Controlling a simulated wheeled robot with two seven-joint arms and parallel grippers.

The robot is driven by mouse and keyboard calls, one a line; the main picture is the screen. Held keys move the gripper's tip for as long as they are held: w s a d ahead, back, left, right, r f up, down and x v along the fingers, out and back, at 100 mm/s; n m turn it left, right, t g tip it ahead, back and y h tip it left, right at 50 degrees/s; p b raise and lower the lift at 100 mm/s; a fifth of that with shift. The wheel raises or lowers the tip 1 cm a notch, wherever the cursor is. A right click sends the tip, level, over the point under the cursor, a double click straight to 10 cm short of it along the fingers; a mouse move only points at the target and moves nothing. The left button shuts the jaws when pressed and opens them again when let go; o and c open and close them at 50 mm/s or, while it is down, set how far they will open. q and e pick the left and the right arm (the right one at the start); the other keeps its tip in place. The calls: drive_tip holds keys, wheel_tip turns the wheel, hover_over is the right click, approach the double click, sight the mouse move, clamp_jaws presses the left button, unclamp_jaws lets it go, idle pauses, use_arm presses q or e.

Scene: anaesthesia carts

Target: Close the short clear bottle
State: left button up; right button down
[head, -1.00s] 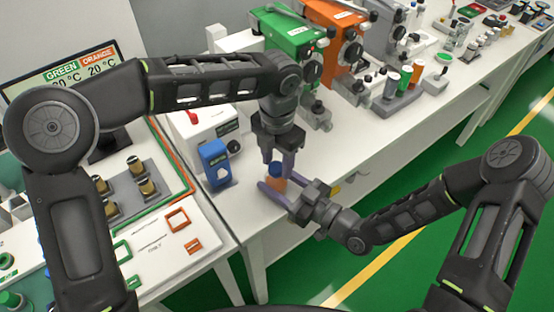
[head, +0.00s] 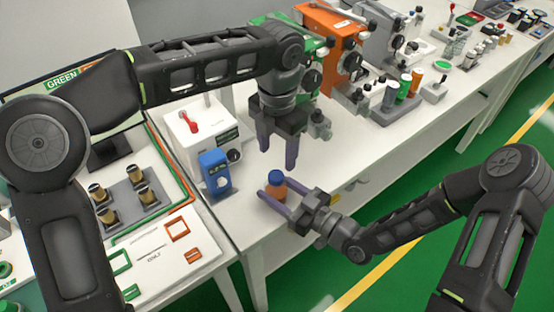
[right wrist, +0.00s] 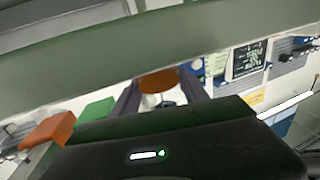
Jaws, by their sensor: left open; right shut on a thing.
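The short bottle (head: 274,192) looks orange in its body and has a blue cap (head: 275,178) on top. It stands roughly upright near the front edge of the white table. My right gripper (head: 276,190) is shut on the bottle's body from the right. My left gripper (head: 279,158) is open and empty, pointing down just above the cap and apart from it. In the right wrist view an orange round part (right wrist: 158,80) shows between my fingers; most of the bottle is hidden there. I cannot tell how tightly the cap sits.
A blue device (head: 215,173) and a white box with a red lever (head: 200,135) stand left of the bottle. Green (head: 311,72) and orange (head: 330,45) machines stand behind. A rack with coloured-cap bottles (head: 398,97) is at the back right. The table right of my left gripper is fairly clear.

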sight(285, 195)
use_arm(q)
drive_tip(key=shift+r, duration=0.3)
use_arm(e)
drive_tip(key=c, duration=0.5)
unclamp_jaws()
use_arm(q)
drive_tip(key=shift+f, duration=0.25)
use_arm(e)
drive_tip(key=shift+s+d+f, duration=0.1)
drive_tip(key=shift+s+d, duration=0.2)
drive_tip(key=shift+d, duration=0.15)
use_arm(q)
drive_tip(key=shift+f+b, duration=0.8)
drive_tip(key=shift+b, duration=0.2)
use_arm(e)
drive_tip(key=v, duration=0.6)
drive_tip(key=shift+s+d, duration=0.25)
